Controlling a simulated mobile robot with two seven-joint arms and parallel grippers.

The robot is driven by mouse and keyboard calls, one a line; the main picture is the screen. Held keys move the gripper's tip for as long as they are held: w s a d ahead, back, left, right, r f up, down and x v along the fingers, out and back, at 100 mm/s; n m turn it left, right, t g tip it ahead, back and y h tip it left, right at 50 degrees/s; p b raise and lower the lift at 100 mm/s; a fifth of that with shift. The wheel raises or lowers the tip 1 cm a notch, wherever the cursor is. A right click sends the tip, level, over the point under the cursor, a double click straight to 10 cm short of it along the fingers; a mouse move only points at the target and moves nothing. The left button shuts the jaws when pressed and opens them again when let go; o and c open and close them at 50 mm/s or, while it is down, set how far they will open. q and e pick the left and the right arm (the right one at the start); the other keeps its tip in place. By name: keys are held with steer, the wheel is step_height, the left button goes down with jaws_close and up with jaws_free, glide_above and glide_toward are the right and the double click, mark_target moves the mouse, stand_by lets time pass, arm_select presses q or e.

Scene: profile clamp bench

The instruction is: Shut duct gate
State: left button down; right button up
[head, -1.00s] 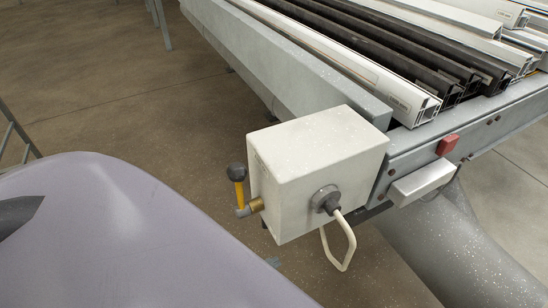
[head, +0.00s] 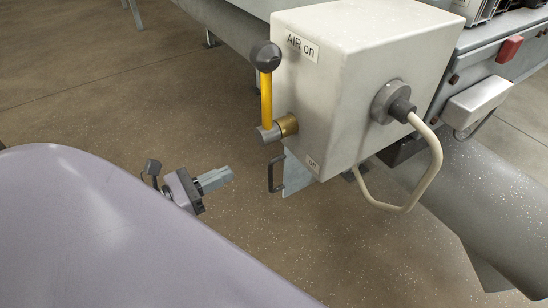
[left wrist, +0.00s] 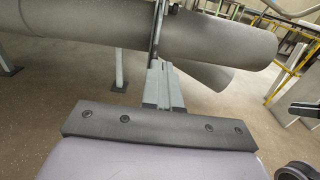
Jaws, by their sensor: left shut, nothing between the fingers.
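The duct gate shows in the head view as a thin grey plate (head: 298,178) with a black pull handle (head: 273,174) on its left edge, below the cream box. The plate sticks out to the left from under the box; where it enters the duct is hidden. The grey duct (head: 455,190) runs down to the right. My left gripper (head: 228,175) is shut and empty, pointing right at the handle with a gap between. In the left wrist view, its closed fingers (left wrist: 163,88) point toward a thin dark upright part (left wrist: 157,35) in front of the duct (left wrist: 215,38). My right gripper is not in view.
The cream box (head: 350,75) labelled "AIR on" overhangs the gate. It carries an upright yellow lever (head: 266,100) with a black knob, and a cable (head: 434,170) loops from its front. A red button (head: 510,49) sits on the bench. Floor left of the handle is clear.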

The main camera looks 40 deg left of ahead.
mark_target(274, 160)
arm_select(q)
steer(key=shift+p+x, duration=0.45)
steer(key=shift+x, duration=6.4)
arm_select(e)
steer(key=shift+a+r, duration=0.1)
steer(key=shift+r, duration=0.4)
arm_select(q)
steer(key=shift+w, duration=0.1)
